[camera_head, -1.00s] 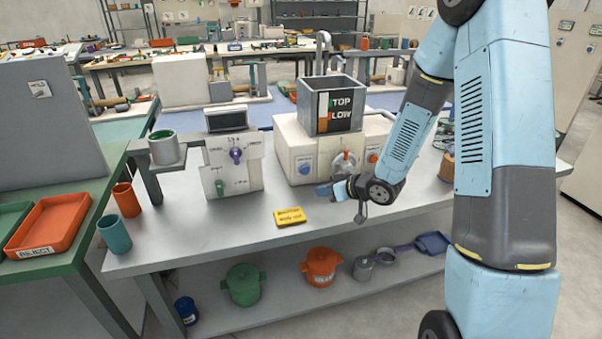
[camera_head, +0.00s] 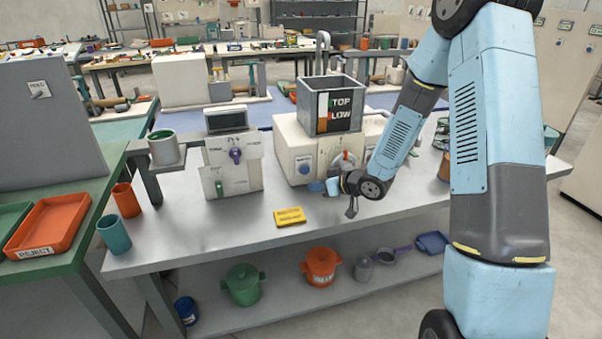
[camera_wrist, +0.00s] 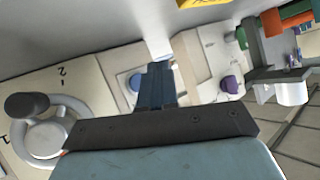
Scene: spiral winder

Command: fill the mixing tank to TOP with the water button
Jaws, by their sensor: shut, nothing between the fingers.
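The mixing tank (camera_head: 346,92) is an open grey box on a cream machine (camera_head: 291,146), with a gauge strip (camera_head: 322,112) beside TOP and LOW marks. The water inside is not clearly visible. A blue round button (camera_head: 304,165) is on the machine's front left; its label is unreadable. It also shows in the wrist view (camera_wrist: 135,82), partly behind my fingers. My gripper (camera_head: 325,187) is shut and empty, just in front of the machine, right of and below the blue button. In the wrist view its fingers (camera_wrist: 157,80) point at the machine's front; contact is not visible.
A grey dial knob (camera_wrist: 42,135) with numbers is close at the left of the wrist view. A yellow block (camera_head: 289,216) lies on the bench (camera_head: 220,232). A second machine with a purple knob (camera_head: 235,155) stands to the left. The bench front is mostly clear.

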